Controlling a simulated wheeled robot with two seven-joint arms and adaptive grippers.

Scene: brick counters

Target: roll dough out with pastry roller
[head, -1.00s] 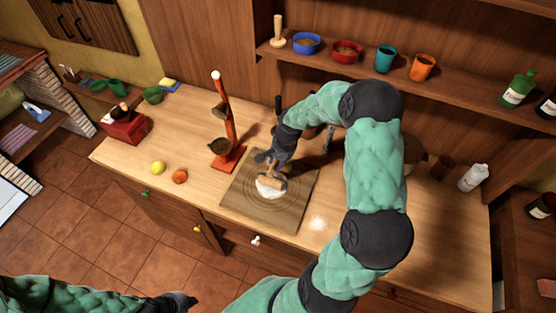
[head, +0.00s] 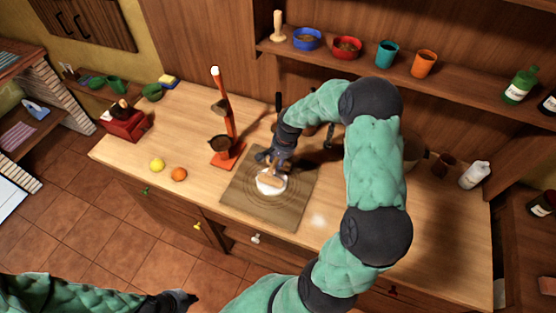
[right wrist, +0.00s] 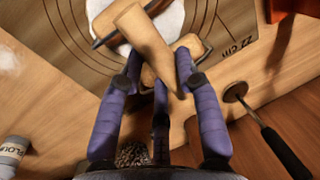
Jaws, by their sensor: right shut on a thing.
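My right gripper (head: 276,160) is shut on the wooden pastry roller (head: 270,180) and holds it over the dough. In the right wrist view my fingers (right wrist: 160,85) are around the roller (right wrist: 145,42), with its dark metal frame beside them. The white dough (head: 264,188) lies flat and roundish on the pastry board (head: 240,203), partly hidden by the roller. It also shows in the right wrist view (right wrist: 178,22). I cannot tell whether the roller touches it. My left gripper (head: 188,299) is low at the bottom edge, away from the counter; its jaw state is unclear.
A red-orange stand (head: 228,120) with a small pan is left of the board. A lemon (head: 157,165) and an orange (head: 179,174) lie further left. Dark-handled utensils (head: 329,135) are behind the board. A white flour container (head: 474,175) is at right.

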